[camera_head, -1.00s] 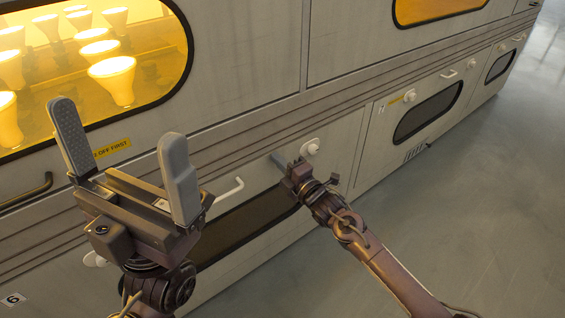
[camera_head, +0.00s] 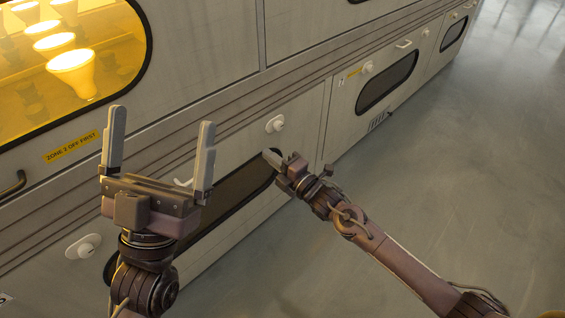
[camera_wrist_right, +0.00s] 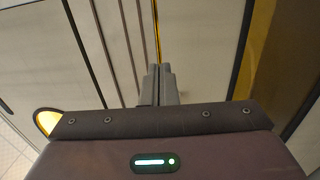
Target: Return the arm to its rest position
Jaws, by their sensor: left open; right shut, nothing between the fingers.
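My left gripper (camera_head: 158,150) is open and empty in the head view, its two grey fingers pointing up in front of the cabinet wall. My right gripper (camera_head: 270,157) is shut and empty, in front of the dark lower window (camera_head: 235,197) and below a white knob (camera_head: 275,124). Its closed fingers also show in the right wrist view (camera_wrist_right: 159,85), against pale panels. I cannot tell from these views how far the fingertips are from the cabinet.
The large pale cabinet (camera_head: 200,60) fills the left and top. It has a lit window with glowing bulbs (camera_head: 72,72), a yellow label reading "ZONE 2 OFF FIRST" (camera_head: 72,146), another white knob (camera_head: 83,247) and a dark handle (camera_head: 12,184). Open grey floor (camera_head: 450,180) lies to the right.

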